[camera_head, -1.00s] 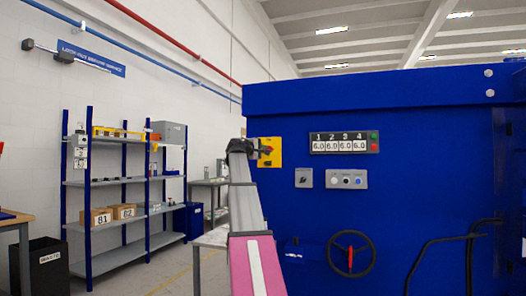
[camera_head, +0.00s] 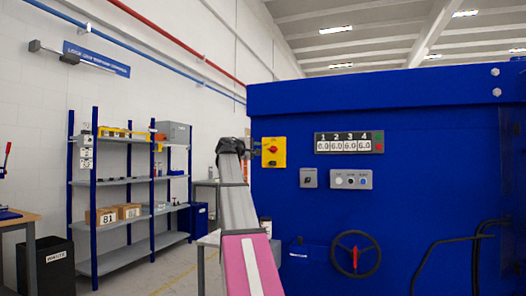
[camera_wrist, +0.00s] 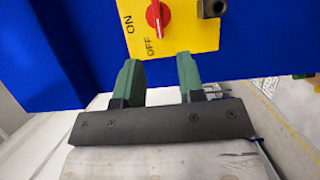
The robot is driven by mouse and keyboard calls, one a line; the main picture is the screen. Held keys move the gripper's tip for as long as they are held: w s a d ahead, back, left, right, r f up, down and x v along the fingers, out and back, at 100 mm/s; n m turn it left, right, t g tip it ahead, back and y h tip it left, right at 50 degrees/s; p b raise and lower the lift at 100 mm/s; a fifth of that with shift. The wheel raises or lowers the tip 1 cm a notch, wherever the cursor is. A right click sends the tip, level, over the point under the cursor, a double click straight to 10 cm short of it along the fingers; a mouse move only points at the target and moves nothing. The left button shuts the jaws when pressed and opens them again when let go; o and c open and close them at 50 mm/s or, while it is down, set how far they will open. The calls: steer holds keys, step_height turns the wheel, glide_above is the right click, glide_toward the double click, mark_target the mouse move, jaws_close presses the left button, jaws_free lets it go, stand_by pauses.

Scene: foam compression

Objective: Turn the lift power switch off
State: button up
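The lift power switch is a red rotary knob (camera_wrist: 157,17) on a yellow plate (camera_wrist: 190,35) with ON and OFF printed on it. In the wrist view the knob's white mark points toward the OFF label. In the head view the yellow plate (camera_head: 279,160) is on the left end of the blue machine front, with the red knob uncovered. My gripper (camera_wrist: 158,62) is open, its two green fingers apart with nothing between them. It is just off the plate, with a gap between fingertips and knob. In the head view my gripper (camera_head: 245,147) is left of the plate.
The blue machine (camera_head: 420,180) carries a counter panel (camera_head: 349,142), a button box (camera_head: 350,179), a small grey switch (camera_head: 308,178) and a handwheel (camera_head: 355,254). A grey fitting (camera_wrist: 213,8) sticks out beside the knob. Shelves (camera_head: 130,181) stand farther left.

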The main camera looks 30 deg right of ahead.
steer(key=shift+v, duration=1.55)
steer(key=a+f+y, duration=0.3)
steer(key=a+f, duration=0.2)
steer(key=f, duration=1.1)
steer(key=a+f+y, duration=0.3)
steer(key=a+f, duration=0.1)
steer(key=f, duration=1.2)
steer(key=a+f+y, duration=0.3)
steer(key=a+f, duration=0.2)
steer(key=f, duration=1.1)
steer(key=s+a+f+m+g+y, duration=0.1)
steer(key=s+a+f+g+y, duration=0.1)
steer(key=s+a+f, duration=0.4)
steer(key=s+a+f+m+g+y, duration=0.1)
steer(key=s+a+f+y, duration=0.2)
steer(key=f, duration=1.2)
steer(key=s+a+f+m+g+y, duration=0.1)
steer(key=s+a+f+g+y, duration=0.1)
steer(key=s+a+f, duration=0.7)
steer(key=s+f+y, duration=0.1)
steer(key=s+f, duration=0.1)
steer(key=s, duration=0.2)
steer(key=shift+s+a+m+g, duration=0.2)
steer(key=shift+s+m+g, duration=0.1)
steer(key=shift+s+m, duration=0.1)
steer(key=shift+d, duration=0.15)
